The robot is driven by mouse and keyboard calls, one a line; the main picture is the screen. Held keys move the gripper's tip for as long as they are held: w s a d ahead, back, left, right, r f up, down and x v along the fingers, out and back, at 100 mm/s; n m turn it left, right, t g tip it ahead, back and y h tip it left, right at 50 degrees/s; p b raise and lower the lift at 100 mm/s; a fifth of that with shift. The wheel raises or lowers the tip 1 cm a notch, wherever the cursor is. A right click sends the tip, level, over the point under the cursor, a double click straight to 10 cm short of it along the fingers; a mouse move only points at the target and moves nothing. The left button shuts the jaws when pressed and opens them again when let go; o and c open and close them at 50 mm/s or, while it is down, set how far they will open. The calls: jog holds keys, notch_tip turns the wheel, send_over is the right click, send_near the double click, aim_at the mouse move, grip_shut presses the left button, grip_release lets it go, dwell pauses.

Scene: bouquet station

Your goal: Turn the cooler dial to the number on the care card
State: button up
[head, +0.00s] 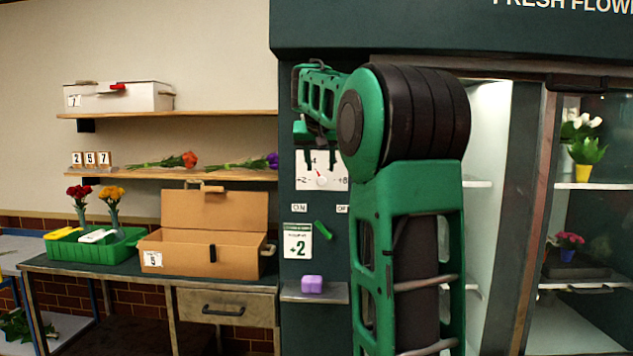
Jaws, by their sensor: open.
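The cooler dial (321,181) is a pale round knob on a white scale plate on the dark cooler front. The scale shows +2 at left, a 4 at top and +8 at right, partly cut off by my arm. A small red mark sits at the knob's upper left, seemingly toward the 4; its exact setting is too small to tell. The white care card (297,243) below reads +2. My gripper (319,162) is open and empty, fingers pointing down in front of the plate's upper part, just above the knob. I cannot tell whether it touches the plate.
A green lever (323,230) sits below ON and OFF labels. A purple block (311,284) stands on a small ledge (334,294). Glass cooler doors stand at right.

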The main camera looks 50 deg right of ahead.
aim_at(321, 180)
jog(key=x, duration=0.7)
